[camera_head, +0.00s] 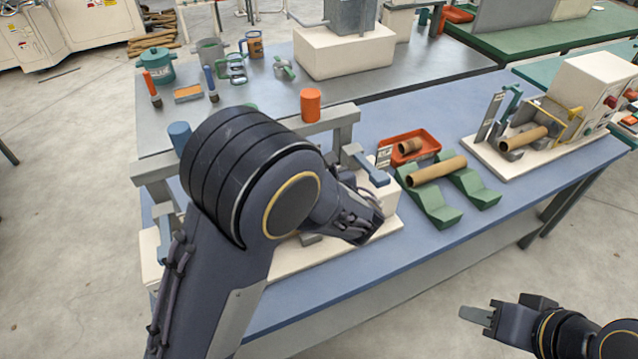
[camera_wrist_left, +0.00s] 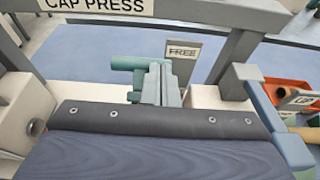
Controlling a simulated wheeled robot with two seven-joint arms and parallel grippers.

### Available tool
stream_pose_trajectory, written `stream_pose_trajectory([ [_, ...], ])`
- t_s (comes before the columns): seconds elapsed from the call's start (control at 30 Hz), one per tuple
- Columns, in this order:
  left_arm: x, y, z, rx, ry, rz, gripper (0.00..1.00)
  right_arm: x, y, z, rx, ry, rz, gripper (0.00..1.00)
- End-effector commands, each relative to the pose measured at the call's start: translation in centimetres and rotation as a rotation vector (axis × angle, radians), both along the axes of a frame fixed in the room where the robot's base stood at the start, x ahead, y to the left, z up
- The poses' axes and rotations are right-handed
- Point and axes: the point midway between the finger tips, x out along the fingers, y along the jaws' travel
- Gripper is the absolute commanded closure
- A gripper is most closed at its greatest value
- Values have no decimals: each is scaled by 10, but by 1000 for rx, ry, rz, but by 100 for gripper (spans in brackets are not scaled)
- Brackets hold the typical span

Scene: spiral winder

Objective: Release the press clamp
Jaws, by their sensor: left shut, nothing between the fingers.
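The cap press is a grey frame (camera_head: 345,118) with an orange cylinder (camera_head: 310,105) and a blue cylinder (camera_head: 180,137) on top. My left arm covers its middle. In the left wrist view its crossbar (camera_wrist_left: 210,12) carries a CAP PRESS label. My left gripper (camera_wrist_left: 162,82) is shut and empty, its fingers beside a green handle (camera_wrist_left: 124,63), apparently the clamp's. I cannot tell whether they touch. A FREE tag (camera_wrist_left: 182,52) stands just behind. A blue lever (camera_head: 368,167) is at the press's right end. My right gripper (camera_head: 477,315) is off the table's front; its opening is unclear.
A cardboard tube (camera_head: 437,169) lies on green cradles (camera_head: 440,210) right of the press, with an orange tray (camera_head: 428,146) behind. A white winder machine (camera_head: 590,85) stands farther right. The blue table (camera_head: 335,284) is clear along its front edge.

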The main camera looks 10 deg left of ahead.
Motion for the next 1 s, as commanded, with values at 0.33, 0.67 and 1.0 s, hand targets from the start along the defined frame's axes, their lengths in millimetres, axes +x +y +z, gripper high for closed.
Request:
stream_pose_trajectory([
  [0.33, 31, 22, 13, -1, -2, 3, 100, 0, 0, -3, 0, 0, 0, 64],
  [0.67, 44, 30, 17, 2, 0, 1, 100, 0, 0, -4, 0, 0, 0, 64],
  [1.0, 46, 31, 17, 1, 0, 0, 100, 0, 0, -4, 0, 0, 0, 64],
])
